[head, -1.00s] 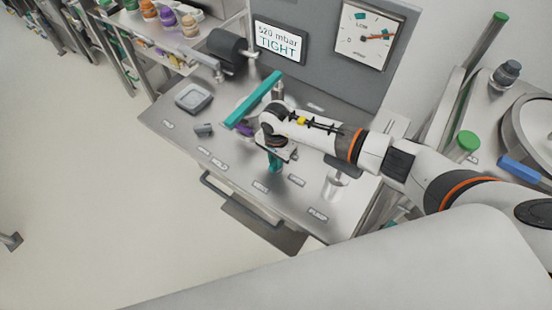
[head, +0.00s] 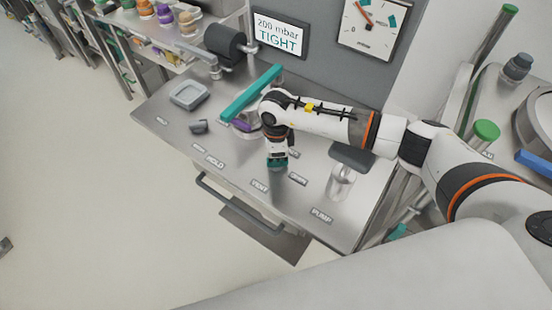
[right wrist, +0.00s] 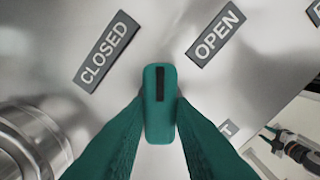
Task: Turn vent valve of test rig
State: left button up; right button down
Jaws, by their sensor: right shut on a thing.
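The vent valve handle (right wrist: 160,103) is a teal lever with a black line on top. In the right wrist view it stands between the CLOSED label (right wrist: 107,50) and the OPEN label (right wrist: 216,34), its line pointing up the picture between them. My right gripper (head: 277,164) is shut on it, with a teal finger on each side. In the head view the gripper hides most of the handle, just behind the VENT label (head: 260,186). The display (head: 279,34) reads 200 mbar TIGHT. The gauge (head: 371,23) has its red needle toward the upper left.
A long teal bar (head: 252,93) and a grey tray (head: 188,95) are on the steel bench top (head: 183,140). A clear cylinder (head: 341,180) stands right of my gripper. A handrail (head: 235,208) runs along the front edge.

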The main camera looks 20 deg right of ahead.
jog(key=m+b, duration=0.2)
jog(key=m, duration=0.2)
jog(key=shift+f+m, duration=0.1)
jog(key=shift+m, duration=0.2)
jog(key=shift+m+b, duration=0.8)
jog(key=shift+m, duration=0.8)
jog(key=shift+r, duration=0.2)
jog(key=c, duration=1.2)
grip_release()
jog(key=shift+c, duration=0.2)
jog(key=shift+r+b, duration=0.3)
jog(key=shift+r, duration=0.15)
notch_tip(320, 180, up, 11)
jog(key=b, duration=0.3)
